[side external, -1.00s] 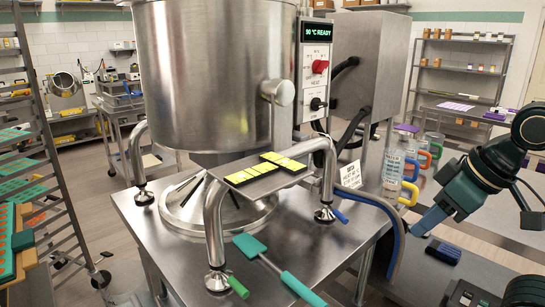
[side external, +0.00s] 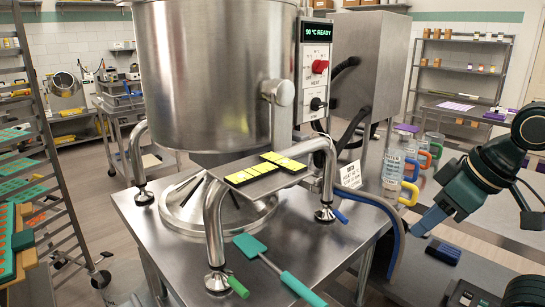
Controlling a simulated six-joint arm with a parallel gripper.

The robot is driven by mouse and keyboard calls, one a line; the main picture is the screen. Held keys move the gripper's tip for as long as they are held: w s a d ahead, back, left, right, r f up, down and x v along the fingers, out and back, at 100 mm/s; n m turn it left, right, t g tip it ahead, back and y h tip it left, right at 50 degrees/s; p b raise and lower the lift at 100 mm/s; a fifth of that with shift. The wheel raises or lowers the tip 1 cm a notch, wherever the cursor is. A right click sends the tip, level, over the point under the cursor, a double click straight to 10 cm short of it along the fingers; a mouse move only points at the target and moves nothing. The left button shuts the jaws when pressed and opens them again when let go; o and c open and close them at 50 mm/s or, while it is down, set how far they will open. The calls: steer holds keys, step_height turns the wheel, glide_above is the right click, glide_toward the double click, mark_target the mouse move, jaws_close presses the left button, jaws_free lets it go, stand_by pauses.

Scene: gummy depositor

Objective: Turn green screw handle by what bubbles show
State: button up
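The green screw handle (side external: 238,287) sticks out low from the foot of the front leg of the steel depositor stand. A blue screw handle (side external: 340,216) sits at the foot of the right leg. Two black-framed levels with yellow vials lie on the steel plate under the kettle: a left one (side external: 254,173) and a right one (side external: 283,162), set at an angle to each other. The bubbles are too small to read. My gripper (side external: 424,224), with blue fingers, is at the right, well apart from the green handle. Its finger opening cannot be made out.
A teal spatula (side external: 268,262) lies on the steel table right of the green handle. The large kettle (side external: 210,75) stands above the plate. A display reads "90 °C READY" (side external: 317,31). Jugs with coloured handles (side external: 396,170) and a small sign (side external: 350,174) stand behind. A blue hose curves at the right.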

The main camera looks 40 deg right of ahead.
stand_by(0.3)
steer(key=g+y, duration=0.1)
steer(key=y, duration=0.1)
glide_above(240, 285)
steer(key=s+d, duration=0.2)
steer(key=s, duration=0.1)
step_height(240, 285, down, 12)
steer(key=shift+s+a+f, duration=0.15)
steer(key=shift+s+f, duration=0.05)
steer(key=shift+f, duration=0.05)
steer(key=shift+x, duration=3.75)
